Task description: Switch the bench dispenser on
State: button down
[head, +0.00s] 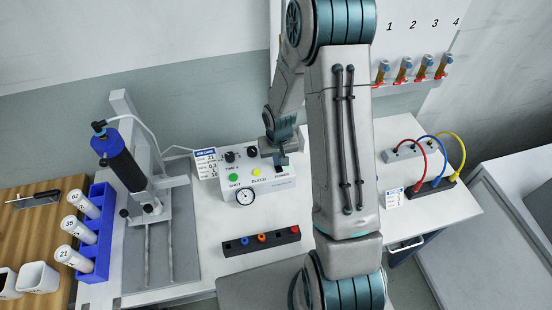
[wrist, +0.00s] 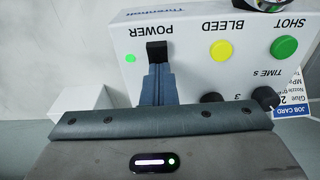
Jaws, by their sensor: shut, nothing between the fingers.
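The bench dispenser (head: 262,194) is a white box with knobs, a gauge, green SHOT and yellow BLEED buttons and a POWER label. In the wrist view its panel (wrist: 190,75) appears upside down. The black POWER switch (wrist: 157,51) stands out from the panel, with a bright green lamp (wrist: 130,58) beside it. My gripper (wrist: 156,72) is shut, with nothing between its fingers. Its tips are right at the switch; I cannot tell whether they touch. In the head view my gripper (head: 281,160) is over the box's right end and hides the switch.
A job card (head: 206,163) stands left of the box. A black block (head: 261,241) with coloured fittings lies in front. Cables and sockets (head: 430,180) are at the right, beyond my arm.

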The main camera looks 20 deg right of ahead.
aim_at(280, 170)
jog(key=shift+s+f, duration=0.15)
jog(key=shift+s, duration=0.8)
jog(key=shift+w, duration=0.1)
jog(key=shift+r, duration=0.7)
notch_tip(280, 170, up, 13)
jog(key=s+p, duration=0.1)
jog(key=s, duration=0.1)
jog(key=shift+f, duration=0.15)
jog(key=shift+w+b, duration=0.7)
jog(key=shift+b, duration=1.2)
